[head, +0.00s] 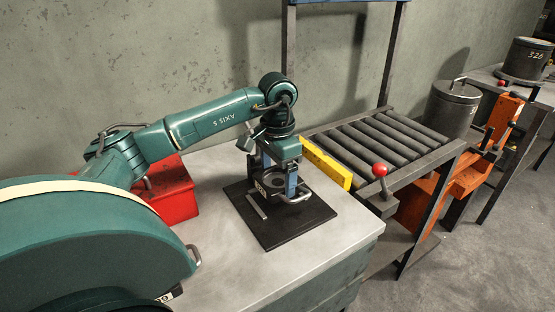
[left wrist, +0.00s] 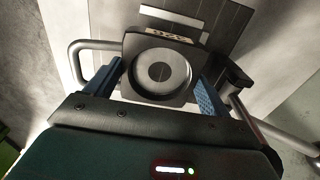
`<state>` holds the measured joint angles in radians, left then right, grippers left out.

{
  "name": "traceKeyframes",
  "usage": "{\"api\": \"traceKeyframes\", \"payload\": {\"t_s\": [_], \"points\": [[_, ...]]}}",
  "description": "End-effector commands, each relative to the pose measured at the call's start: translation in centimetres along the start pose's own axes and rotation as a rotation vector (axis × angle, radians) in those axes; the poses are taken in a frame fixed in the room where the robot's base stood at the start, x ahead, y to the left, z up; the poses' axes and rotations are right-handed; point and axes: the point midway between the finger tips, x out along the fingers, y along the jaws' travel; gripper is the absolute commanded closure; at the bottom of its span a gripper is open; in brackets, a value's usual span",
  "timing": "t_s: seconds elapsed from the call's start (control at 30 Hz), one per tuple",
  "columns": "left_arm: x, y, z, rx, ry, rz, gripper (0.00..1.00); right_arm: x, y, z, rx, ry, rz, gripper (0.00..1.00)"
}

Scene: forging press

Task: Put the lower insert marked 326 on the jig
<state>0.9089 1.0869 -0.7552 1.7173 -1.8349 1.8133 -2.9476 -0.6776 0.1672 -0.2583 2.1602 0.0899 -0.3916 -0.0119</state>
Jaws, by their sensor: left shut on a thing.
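The lower insert (head: 294,183) is a dark grey block with a round recess and bent metal handles at its sides. In the left wrist view its pale label (left wrist: 168,38) reads 326, upside down. My left gripper (head: 279,182) points down and is shut on the insert, with a blue finger at either side of it. The jig (head: 270,233) is a flat black plate on the table with a light metal bar (head: 257,206) on it. The insert is over the plate; I cannot tell whether it touches. My right gripper is not in view.
A red box (head: 176,195) stands behind my left arm on the grey table (head: 225,248). A yellow bar (head: 326,163) and a roller conveyor (head: 375,142) lie behind the jig. A red-knobbed lever (head: 380,170) is at right. Dark cylinders, one marked 326 (head: 527,61), stand farther right.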

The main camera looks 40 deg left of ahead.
Motion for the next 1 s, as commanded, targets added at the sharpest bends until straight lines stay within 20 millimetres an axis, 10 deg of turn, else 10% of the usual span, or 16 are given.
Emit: {"api": "traceKeyframes", "payload": {"t_s": [0.8,0.83,1.0], "points": [[4.1,-0.1,-0.1,0.0,0.007,-0.002,0.89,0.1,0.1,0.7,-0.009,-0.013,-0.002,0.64],[4.4,0.0,0.0,0.0,0.0,-0.001,0.18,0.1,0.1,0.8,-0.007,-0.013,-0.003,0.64],[4.3,0.0,0.0,0.0,-0.001,-0.001,0.09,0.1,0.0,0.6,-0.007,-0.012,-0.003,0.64]]}}
